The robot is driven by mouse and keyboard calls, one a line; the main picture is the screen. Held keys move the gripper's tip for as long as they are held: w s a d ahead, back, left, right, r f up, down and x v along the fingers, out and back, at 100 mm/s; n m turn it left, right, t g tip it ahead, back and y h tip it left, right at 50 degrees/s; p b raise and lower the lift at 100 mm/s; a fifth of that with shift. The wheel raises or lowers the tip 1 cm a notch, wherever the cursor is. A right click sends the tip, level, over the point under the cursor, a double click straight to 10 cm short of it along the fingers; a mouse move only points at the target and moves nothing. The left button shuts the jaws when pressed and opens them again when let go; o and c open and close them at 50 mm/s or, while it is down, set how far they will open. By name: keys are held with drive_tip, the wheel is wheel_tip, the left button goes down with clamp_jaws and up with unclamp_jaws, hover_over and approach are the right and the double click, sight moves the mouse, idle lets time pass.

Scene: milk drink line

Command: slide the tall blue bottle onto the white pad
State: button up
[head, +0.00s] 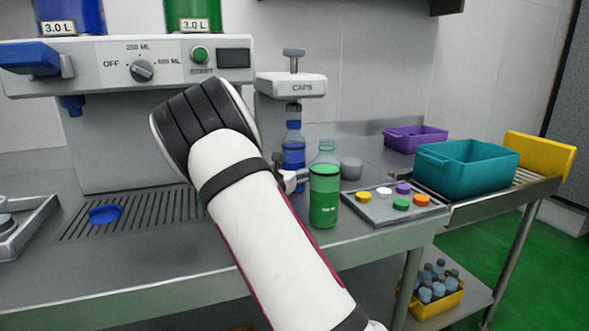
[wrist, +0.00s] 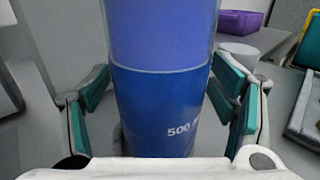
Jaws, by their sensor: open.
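The tall blue bottle (head: 293,150) stands upright below the head of the CAPS machine, its lower part partly hidden by my gripper (head: 293,180). In the wrist view the blue bottle (wrist: 160,85), marked 500, fills the middle between the two fingers of my gripper (wrist: 161,78). The jaws are open, one finger on each side of the bottle. I cannot tell whether either finger touches it. I cannot make out the white pad in either view; my arm covers part of the counter.
A green bottle (head: 324,195) stands close to the right of my gripper. Behind it is a grey cylinder (head: 351,169). A tray of coloured caps (head: 425,212) lies to the right, with a teal crate (head: 466,168) beyond. The CAPS machine (head: 290,86) overhangs the blue bottle.

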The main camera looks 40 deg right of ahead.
drive_tip(key=v, duration=1.1)
drive_tip(key=shift+s+a, duration=0.1)
drive_tip(key=shift+a, duration=0.25)
drive_tip(key=shift+p+v, duration=1.4)
drive_tip(key=shift+v, duration=2.25)
